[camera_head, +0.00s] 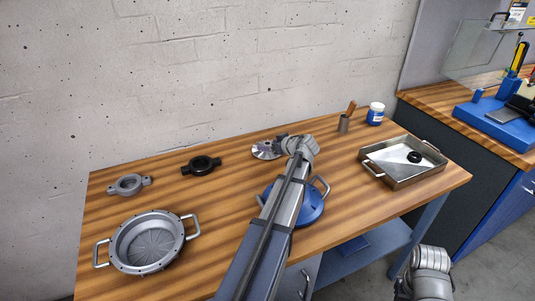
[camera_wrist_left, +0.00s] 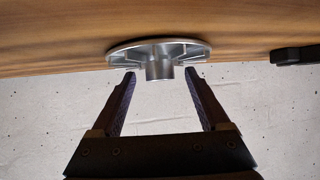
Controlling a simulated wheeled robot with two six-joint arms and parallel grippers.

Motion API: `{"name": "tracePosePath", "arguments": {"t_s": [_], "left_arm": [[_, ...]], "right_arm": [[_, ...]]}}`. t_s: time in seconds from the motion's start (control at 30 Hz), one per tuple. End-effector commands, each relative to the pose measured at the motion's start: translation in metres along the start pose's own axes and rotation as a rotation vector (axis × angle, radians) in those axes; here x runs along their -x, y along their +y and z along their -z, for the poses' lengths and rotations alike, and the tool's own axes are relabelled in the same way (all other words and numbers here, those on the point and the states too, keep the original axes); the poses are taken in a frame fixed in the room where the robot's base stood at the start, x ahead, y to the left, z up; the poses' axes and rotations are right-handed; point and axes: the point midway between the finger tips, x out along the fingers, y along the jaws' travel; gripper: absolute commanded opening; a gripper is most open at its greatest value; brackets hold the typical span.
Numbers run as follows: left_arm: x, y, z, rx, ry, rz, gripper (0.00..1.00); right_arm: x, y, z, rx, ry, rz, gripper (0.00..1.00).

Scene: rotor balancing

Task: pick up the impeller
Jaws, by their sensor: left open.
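The impeller (camera_head: 264,150) is a silver finned disc near the back edge of the wooden table. My left gripper (camera_head: 281,141) is beside it on its right in the head view, partly hidden by my own arm. In the left wrist view, which shows the table at the top, the impeller (camera_wrist_left: 158,52) has a short round hub pointing at the gripper. My left gripper (camera_wrist_left: 160,78) is open there, with one finger on each side of the hub and clear gaps between. Whether the fingertips touch the disc I cannot tell. My right gripper is not in view.
A blue lidded part (camera_head: 312,204) sits under my left forearm. A grey housing (camera_head: 148,242), a grey bracket (camera_head: 129,185) and a black bracket (camera_head: 201,165) stand left. The wall is close behind.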

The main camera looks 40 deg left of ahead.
Motion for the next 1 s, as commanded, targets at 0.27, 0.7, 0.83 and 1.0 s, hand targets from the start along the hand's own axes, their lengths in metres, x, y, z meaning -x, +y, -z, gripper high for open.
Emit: {"name": "tracePosePath", "arguments": {"t_s": [0.27, 0.7, 0.83, 1.0], "left_arm": [[-0.0041, -0.0001, 0.0005, 0.0, 0.0, -0.001, 0.77], [-0.004, -0.0001, 0.0004, 0.0, 0.0, -0.001, 0.27], [-0.004, -0.0001, 0.0004, 0.0, 0.0, -0.001, 0.12], [-0.004, -0.0001, 0.0004, 0.0, 0.0, -0.001, 0.0]], "right_arm": [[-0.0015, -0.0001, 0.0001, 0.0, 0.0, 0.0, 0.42], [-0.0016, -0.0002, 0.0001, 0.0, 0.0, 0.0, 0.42], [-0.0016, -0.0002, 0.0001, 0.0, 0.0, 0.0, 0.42], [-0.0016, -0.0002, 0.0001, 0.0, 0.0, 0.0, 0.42]]}}
